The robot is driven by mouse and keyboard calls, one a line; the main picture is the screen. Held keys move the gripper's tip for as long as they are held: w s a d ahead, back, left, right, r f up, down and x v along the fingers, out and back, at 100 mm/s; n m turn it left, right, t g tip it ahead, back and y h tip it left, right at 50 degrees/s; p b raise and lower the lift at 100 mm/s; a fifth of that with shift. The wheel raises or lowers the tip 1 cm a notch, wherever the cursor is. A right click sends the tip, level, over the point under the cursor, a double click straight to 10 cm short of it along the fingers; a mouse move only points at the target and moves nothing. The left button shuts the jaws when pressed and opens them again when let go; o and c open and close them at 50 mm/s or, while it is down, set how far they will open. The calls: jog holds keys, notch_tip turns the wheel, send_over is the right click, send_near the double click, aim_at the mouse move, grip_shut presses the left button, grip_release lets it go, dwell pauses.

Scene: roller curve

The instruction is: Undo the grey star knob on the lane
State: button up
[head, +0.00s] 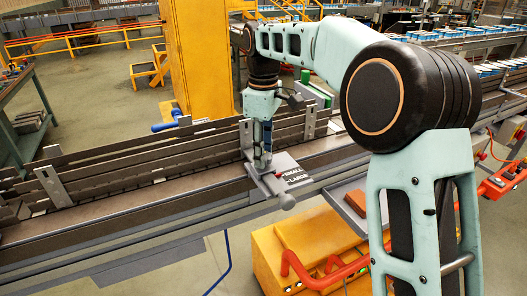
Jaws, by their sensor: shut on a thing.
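My gripper (262,164) points down at the lane (120,172), beside an upright grey bracket plate (246,136). Its fingers are shut on a small grey part at the lane's near side, which appears to be the grey star knob. The fingers hide most of the knob, and its star outline cannot be made out. A plate marked SMALL and LARGE (294,175) lies to the right of the fingertips.
Dark guide rails (150,150) run along the conveyor, with another bracket (53,186) at left. A yellow column (198,60) stands behind. In front are an orange cart (275,262) with a red tube handle (300,270) and a tray with a brown block (355,202). A red control box (503,180) is at right.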

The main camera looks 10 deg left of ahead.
jog(key=o, duration=0.8)
jog(key=shift+s+f, duration=0.15)
jog(key=shift+f, duration=0.15)
jog(key=o, duration=0.4)
jog(key=shift+c, duration=0.2)
jog(key=shift+r, duration=0.1)
jog(key=shift+r, duration=0.15)
notch_tip(320, 180, up, 12)
